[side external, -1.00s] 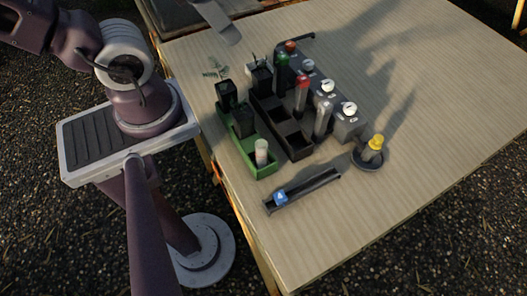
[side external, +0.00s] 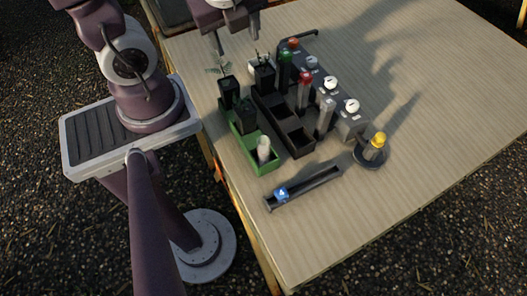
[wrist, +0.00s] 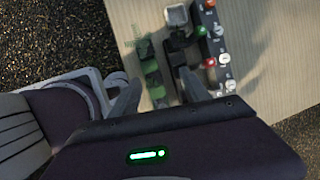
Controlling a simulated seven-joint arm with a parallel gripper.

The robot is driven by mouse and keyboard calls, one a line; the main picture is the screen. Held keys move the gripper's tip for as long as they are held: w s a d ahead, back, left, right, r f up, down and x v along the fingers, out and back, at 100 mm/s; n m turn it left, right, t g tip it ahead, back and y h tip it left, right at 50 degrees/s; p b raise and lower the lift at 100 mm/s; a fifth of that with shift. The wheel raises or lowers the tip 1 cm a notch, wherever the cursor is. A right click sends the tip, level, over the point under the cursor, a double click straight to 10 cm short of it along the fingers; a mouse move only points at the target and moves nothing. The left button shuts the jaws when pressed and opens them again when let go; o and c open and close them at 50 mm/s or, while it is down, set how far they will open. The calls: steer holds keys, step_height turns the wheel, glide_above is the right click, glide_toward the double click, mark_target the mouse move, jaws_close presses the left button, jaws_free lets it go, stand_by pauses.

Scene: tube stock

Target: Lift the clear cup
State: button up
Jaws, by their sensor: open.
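A pale, see-through cup (side external: 253,68) stands at the back of the group on the table, partly hidden behind a black block in the side view. In the wrist view the cup (wrist: 177,15) shows near the top centre, as a greyish square shape. My gripper (side external: 238,42) is above the far left part of the table, with its two fingers apart and pointing down. It is above and a little left of the cup in the side view. In the wrist view my gripper (wrist: 160,82) is open with nothing held between its fingers, and the cup lies beyond the fingertips.
A green tray (side external: 259,172) holds black blocks and a pale tube. A yellow-capped piece (side external: 377,142) and a rail with a blue slider (side external: 281,194) stand in front. The table's right side is clear.

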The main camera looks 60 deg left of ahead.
step_height(320, 180, down, 5)
steer(key=w+m, duration=0.2)
steer(key=m, duration=0.7)
steer(key=m+g+h, duration=0.3)
steer(key=m+h, duration=0.1)
steer(key=m, duration=2)
glide_toward(264, 141)
steer(key=f, duration=0.3)
steer(key=s+f, duration=0.1)
steer(key=f, duration=0.1)
steer(key=shift+f, duration=0.2)
steer(key=f, duration=0.5)
steer(key=shift+w+a+f, duration=0.1)
steer(key=shift+w+f, duration=0.2)
jaws_close()
